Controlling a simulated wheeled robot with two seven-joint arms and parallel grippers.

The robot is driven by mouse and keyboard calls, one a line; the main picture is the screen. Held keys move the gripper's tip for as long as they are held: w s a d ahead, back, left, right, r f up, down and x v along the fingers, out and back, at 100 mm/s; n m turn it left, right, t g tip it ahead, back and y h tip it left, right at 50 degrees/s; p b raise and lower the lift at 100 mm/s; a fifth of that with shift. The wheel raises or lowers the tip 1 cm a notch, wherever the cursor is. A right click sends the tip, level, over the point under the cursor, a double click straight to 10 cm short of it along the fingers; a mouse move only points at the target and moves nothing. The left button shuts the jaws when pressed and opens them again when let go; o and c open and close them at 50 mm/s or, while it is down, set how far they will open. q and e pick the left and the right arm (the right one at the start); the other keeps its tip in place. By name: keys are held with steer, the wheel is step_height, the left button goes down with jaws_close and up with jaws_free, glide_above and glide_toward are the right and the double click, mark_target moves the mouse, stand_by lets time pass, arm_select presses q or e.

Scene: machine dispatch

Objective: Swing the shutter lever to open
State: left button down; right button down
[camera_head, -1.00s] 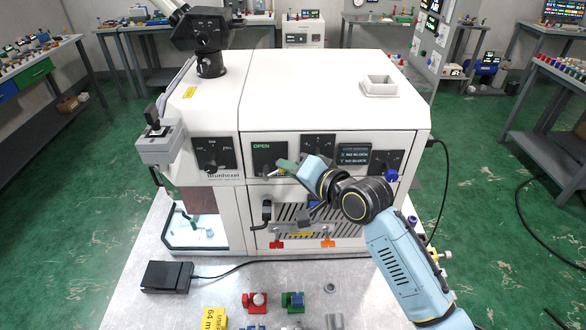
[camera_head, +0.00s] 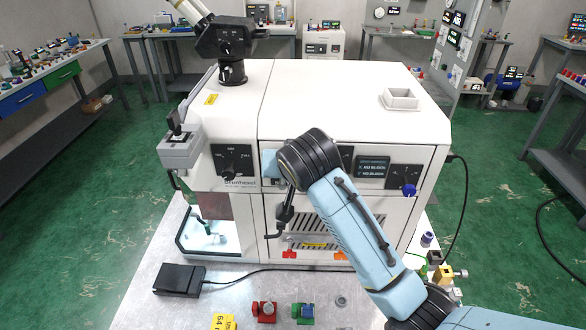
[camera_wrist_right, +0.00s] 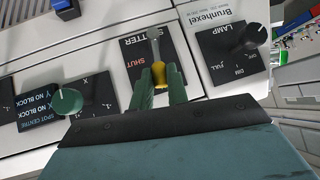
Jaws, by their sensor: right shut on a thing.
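The shutter lever (camera_wrist_right: 158,72) has a grey metal shaft and a yellow end. It stands on a black panel (camera_wrist_right: 137,62) marked SHUTTER, with SHUT in red beside the lever. My right gripper (camera_wrist_right: 161,80) has its green fingers closed on either side of the yellow end. The lever's shaft sticks out beyond the fingertips, towards the top of the wrist view. In the head view my right arm covers the lever, the shutter panel and the fingertips; only the light blue gripper body shows at the machine front. My left gripper is in neither view.
The white machine (camera_head: 340,95) carries a lamp knob (camera_head: 232,165) left of the arm, and a display (camera_head: 373,167) and blue knob (camera_head: 408,190) to its right. A black pedal (camera_head: 180,279) and small coloured fixtures (camera_head: 264,310) lie on the bench.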

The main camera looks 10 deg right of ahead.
steer(key=shift+w+a+n+h, duration=0.1)
steer(key=shift+a+n+h, duration=0.2)
steer(key=shift+a+h, duration=0.25)
steer(key=c, duration=1.4)
jaws_free()
steer(key=shift+o, duration=0.2)
steer(key=v, duration=1.3)
steer(key=shift+r, duration=0.3)
